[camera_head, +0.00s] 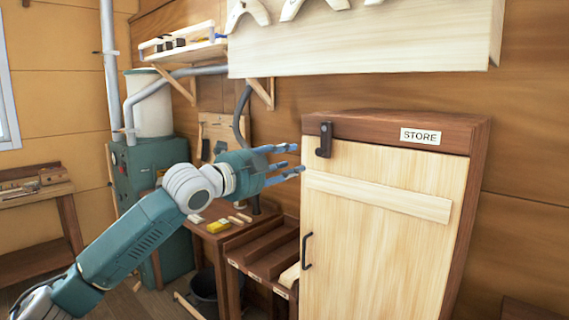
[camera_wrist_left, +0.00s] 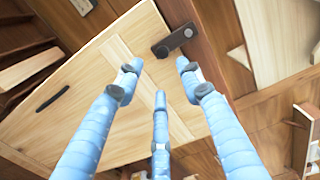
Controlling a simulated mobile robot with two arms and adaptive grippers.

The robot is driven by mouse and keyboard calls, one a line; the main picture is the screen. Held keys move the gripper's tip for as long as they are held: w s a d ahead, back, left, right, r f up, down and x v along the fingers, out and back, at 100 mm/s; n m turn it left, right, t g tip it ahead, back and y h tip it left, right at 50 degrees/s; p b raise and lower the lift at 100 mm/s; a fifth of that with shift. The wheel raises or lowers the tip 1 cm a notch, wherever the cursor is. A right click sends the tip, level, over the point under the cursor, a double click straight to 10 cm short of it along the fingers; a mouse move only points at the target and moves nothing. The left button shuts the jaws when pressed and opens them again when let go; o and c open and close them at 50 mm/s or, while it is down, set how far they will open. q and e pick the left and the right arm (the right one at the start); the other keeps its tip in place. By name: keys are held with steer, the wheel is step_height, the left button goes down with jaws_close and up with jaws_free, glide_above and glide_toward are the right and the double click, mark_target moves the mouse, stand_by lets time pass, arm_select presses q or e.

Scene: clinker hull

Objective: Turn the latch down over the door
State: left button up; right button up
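The store cupboard door (camera_head: 375,235) is pale wood and sits closed in its brown frame (camera_head: 455,132). The dark latch (camera_head: 324,139) is at the frame's upper left; it points down, its lower end overlapping the door's top corner. In the wrist view the latch (camera_wrist_left: 172,43) runs from the brown frame onto the pale door (camera_wrist_left: 90,95). My left gripper (camera_head: 297,159) is left of the latch and slightly lower, its blue fingers spread and empty. In the wrist view the open fingers (camera_wrist_left: 158,78) appear just short of the latch, with no clear contact. My right gripper is out of view.
A dark door handle (camera_head: 307,251) is on the door's left side. A pale overhead board (camera_head: 365,45) hangs above the cupboard. A bench with small blocks (camera_head: 218,226) and a green machine (camera_head: 160,165) stand behind my left arm.

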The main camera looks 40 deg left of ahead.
arm_select(q)
steer(key=shift+s+d, duration=0.1)
steer(key=shift+s, duration=0.7)
